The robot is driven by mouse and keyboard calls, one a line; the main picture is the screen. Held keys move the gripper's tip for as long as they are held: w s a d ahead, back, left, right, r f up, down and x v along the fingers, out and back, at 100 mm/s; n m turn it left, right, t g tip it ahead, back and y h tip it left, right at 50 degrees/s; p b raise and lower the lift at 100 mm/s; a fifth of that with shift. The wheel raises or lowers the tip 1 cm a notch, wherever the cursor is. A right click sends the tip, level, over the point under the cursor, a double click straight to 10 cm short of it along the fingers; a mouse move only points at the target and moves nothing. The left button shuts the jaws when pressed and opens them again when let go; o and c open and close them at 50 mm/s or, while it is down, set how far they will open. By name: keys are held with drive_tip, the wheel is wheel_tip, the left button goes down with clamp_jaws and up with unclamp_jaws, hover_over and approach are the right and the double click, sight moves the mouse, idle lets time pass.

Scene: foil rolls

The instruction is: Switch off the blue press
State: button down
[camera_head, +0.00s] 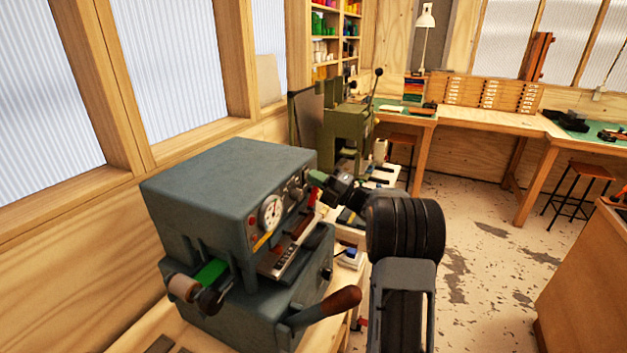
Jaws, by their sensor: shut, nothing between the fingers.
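The blue press (225,180) is a blue-grey box-shaped machine standing on a bench at the left. Its front panel faces right and carries a round white dial (271,212), small knobs and a red light. A green foil roll (208,272) sits low on its near side, and a lever with a brown handle (344,300) sticks out at the lower front. My gripper (319,178) is shut and empty, at the far upper end of the front panel. I cannot tell whether it touches the panel. The press's switch is not clearly visible; my gripper may hide it.
A green press (348,125) with a lever stands behind, further along the left wall. A wooden workbench (500,122) runs along the back, with stools (585,180) by it. A wooden cabinet (590,265) is at the right. Floor between is clear.

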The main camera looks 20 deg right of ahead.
drive_tip(key=shift+f, duration=0.1)
drive_tip(key=s+d+b, duration=0.6)
drive_tip(key=s+d, duration=0.3)
drive_tip(key=s, duration=0.1)
drive_tip(key=shift+s, duration=0.35)
